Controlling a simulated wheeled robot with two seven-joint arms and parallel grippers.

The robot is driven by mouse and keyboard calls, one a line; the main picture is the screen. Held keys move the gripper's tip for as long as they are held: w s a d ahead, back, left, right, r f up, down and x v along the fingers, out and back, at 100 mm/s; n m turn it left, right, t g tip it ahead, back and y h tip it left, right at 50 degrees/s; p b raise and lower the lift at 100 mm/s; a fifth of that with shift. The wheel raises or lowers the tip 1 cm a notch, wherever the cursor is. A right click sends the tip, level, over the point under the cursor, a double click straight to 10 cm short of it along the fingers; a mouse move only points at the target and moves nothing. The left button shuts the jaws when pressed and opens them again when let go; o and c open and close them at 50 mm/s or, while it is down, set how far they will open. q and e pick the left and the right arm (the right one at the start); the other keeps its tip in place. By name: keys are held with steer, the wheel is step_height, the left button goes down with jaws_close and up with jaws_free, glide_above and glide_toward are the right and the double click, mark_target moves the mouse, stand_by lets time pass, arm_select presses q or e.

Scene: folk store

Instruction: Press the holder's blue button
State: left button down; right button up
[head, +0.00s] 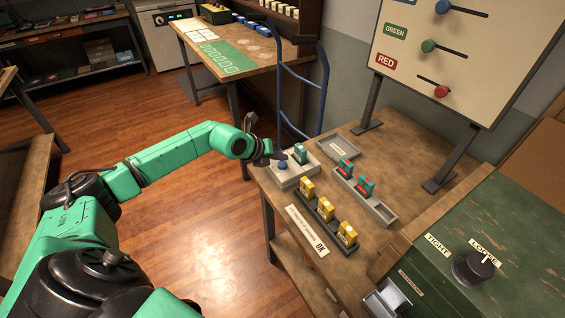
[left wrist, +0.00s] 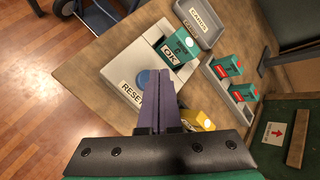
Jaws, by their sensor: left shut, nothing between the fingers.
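The pale grey holder (head: 306,170) stands near the left edge of the wooden workbench. Its round blue button (head: 283,165) is on its left part, and a green block (head: 300,153) sits upright in it. In the left wrist view the button (left wrist: 145,78) shows beside a RESET label (left wrist: 131,93), partly hidden by my fingers, and the green block (left wrist: 180,47) reads OK. My left gripper (head: 276,155) is shut and empty, its purple fingers (left wrist: 160,82) pointing at the holder just by the button. I cannot tell whether they touch it. My right gripper is not in view.
An empty grey tray (head: 338,147) lies behind the holder. A grey rack (head: 375,208) holds green-and-red blocks, and a dark rack (head: 325,232) holds yellow blocks. A board with coloured sliders (head: 437,60) stands behind, and a green machine (head: 500,240) is at the right.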

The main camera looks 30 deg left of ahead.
mark_target(280, 166)
arm_select(q)
steer(key=shift+r, duration=0.1)
step_height(280, 166, up, 5)
steer(key=p, duration=0.3)
steer(key=shift+p, duration=0.4)
stand_by(0.4)
